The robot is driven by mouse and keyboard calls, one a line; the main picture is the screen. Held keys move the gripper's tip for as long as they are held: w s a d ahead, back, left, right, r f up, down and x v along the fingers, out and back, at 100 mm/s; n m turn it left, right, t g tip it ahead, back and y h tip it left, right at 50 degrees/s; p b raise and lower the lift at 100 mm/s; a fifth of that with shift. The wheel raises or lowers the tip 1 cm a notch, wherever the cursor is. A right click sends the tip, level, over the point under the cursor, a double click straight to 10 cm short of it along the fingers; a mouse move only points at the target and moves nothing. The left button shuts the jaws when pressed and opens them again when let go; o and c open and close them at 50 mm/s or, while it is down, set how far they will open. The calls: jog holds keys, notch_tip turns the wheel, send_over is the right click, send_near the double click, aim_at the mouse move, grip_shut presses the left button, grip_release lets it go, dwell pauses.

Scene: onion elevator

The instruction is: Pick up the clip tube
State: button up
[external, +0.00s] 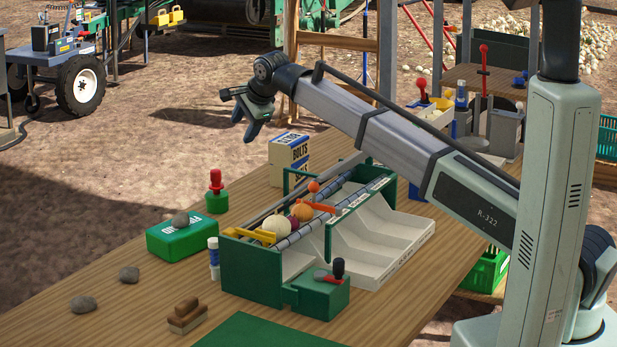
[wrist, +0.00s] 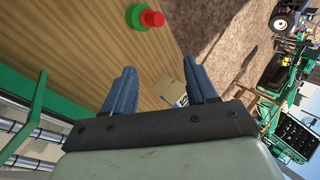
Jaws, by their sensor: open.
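My gripper (external: 250,122) is high above the far side of the table, well away from the tube. In the wrist view my gripper (wrist: 160,72) has its two blue fingers spread apart with nothing held between them. The tube does not show in the wrist view.
The green sorter (external: 262,272) holds onions on its rollers. A green box (external: 182,240) with a stone, a red-knobbed green piece (external: 216,192), a brown block (external: 187,315) and loose stones stand near the tube. A bolts box (external: 290,158) stands at the back.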

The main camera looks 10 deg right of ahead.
jog(key=s+a+f+m+g+h, duration=0.1)
jog(key=s+a+g, duration=0.1)
jog(key=s+a, duration=0.35)
jog(key=s+a+f+g, duration=0.2)
jog(key=s+a, duration=0.1)
jog(key=s, duration=0.6)
jog(key=g+h, duration=0.2)
jog(key=g, duration=0.1)
send_over(213, 240)
jog(key=f, duration=0.1)
jog(key=shift+m, duration=0.4)
notch_tip(213, 240, down, 13)
jog(key=shift+f, duration=0.2)
grip_shut()
